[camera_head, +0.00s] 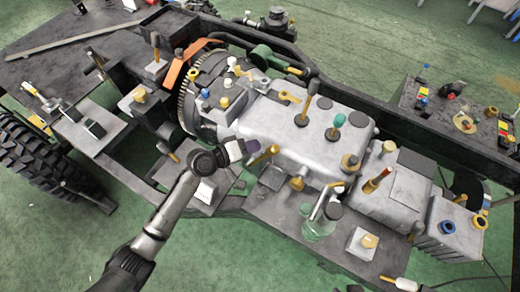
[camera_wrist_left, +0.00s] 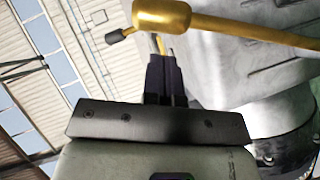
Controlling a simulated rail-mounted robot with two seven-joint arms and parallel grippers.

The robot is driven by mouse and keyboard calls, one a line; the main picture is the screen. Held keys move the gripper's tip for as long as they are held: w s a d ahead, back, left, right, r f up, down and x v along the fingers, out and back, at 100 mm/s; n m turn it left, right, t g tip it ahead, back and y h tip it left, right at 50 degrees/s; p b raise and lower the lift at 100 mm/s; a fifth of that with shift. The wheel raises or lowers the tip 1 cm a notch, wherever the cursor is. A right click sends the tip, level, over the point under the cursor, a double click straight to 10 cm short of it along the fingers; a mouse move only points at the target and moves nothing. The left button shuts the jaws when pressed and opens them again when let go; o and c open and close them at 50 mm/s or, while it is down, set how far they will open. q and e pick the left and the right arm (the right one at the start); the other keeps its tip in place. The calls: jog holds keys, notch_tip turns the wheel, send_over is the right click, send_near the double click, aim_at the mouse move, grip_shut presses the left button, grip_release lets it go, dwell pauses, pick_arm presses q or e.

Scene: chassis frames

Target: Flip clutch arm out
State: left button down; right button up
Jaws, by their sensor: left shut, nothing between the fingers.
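My left gripper (camera_head: 250,148) reaches in from the lower left in the head view, at the near side of the grey gearbox housing (camera_head: 285,125). A yellow lever (camera_head: 263,157), which looks like the clutch arm, sticks out from the housing just beyond the fingers. In the left wrist view the dark fingers (camera_wrist_left: 166,75) are close together with nothing between them. The lever's thick yellow barrel (camera_wrist_left: 162,17) with a small dark tip is right past the fingertips. I cannot tell whether they touch it. The yellow rod runs right, in front of the housing (camera_wrist_left: 235,55).
An orange bracket (camera_head: 183,65) and a toothed flywheel (camera_head: 190,105) are left of the housing. Several knobs and levers stand on top of it. A clear jar (camera_head: 318,222) stands on the near plate to the right. Green floor is open at the lower left.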

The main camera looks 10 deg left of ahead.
pick_arm(q)
jog(key=v, duration=1.1)
jog(key=shift+w+a, duration=0.3)
jog(key=shift+w, duration=0.1)
jog(key=shift+r, duration=0.1)
